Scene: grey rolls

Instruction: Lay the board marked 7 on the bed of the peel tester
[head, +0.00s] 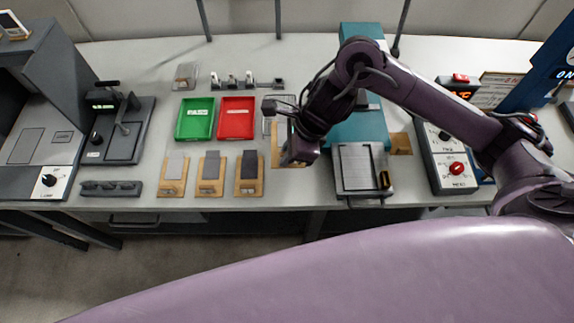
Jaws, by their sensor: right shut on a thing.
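My right gripper (290,160) reaches in from the right and is shut on a wooden board (276,158), mostly hidden behind the gripper and my wrist. No number can be read on it. Three more wooden boards with grey strips lie in a row to its left: a left one (172,189), a middle one (209,190) and a right one (249,188). The peel tester appears to be the teal machine (352,130) to the right of the gripper, with a grey bed (356,168) at its front. The bed looks bare. My left gripper is out of view.
A green PASS tray (194,119) and a red tray (236,119) stand behind the boards. A dark press-like device (122,140) is at the left. My right arm crosses above the tester.

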